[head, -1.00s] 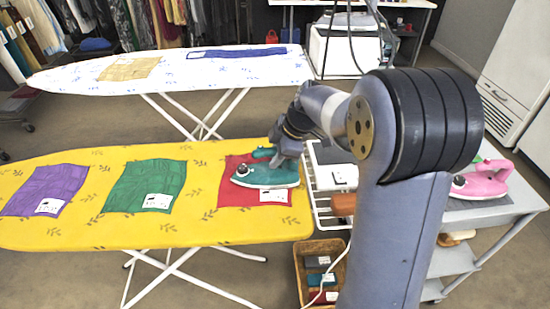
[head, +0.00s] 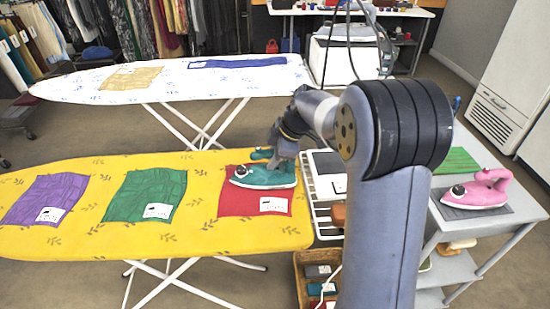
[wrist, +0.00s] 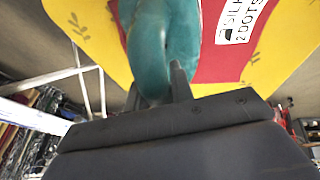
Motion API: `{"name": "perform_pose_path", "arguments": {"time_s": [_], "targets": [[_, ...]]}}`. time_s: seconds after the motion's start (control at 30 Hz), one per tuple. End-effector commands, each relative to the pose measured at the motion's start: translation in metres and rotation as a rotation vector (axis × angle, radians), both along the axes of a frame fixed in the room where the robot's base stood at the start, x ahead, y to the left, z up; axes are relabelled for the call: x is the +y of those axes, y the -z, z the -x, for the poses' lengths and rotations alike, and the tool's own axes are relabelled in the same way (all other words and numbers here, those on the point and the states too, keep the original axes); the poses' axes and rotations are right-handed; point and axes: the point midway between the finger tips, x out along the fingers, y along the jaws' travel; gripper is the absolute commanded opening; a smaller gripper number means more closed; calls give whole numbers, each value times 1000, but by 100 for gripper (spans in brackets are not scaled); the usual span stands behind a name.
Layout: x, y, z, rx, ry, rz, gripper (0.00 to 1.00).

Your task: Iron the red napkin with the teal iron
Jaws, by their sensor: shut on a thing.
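The red napkin (head: 236,205) lies flat at the right end of the yellow ironing board, with a white label (head: 273,204) reading "SILK 2 DOTS" in the wrist view. The teal iron (head: 262,179) is over the napkin's far part, nose to the left; I cannot tell whether its sole touches the cloth. My gripper (head: 282,158) is shut on the iron's handle. The wrist view shows the fingers (wrist: 170,85) at the teal handle (wrist: 152,50), with red cloth (wrist: 222,60) beside it. The iron hides part of the napkin.
The yellow board (head: 100,235) also bears a green cloth (head: 140,192) and a purple cloth (head: 45,198). A white wire rack (head: 322,222) adjoins its right end. A pink iron (head: 480,192) stands on a grey cart. A white board (head: 80,92) stands behind.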

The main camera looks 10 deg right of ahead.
Motion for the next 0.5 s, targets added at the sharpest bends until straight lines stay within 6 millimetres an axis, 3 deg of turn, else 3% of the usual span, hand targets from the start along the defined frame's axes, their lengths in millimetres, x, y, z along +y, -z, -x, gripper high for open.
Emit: {"name": "perform_pose_path", "arguments": {"time_s": [0.5], "targets": [[26,0,0,3,-1,-1,0]]}}
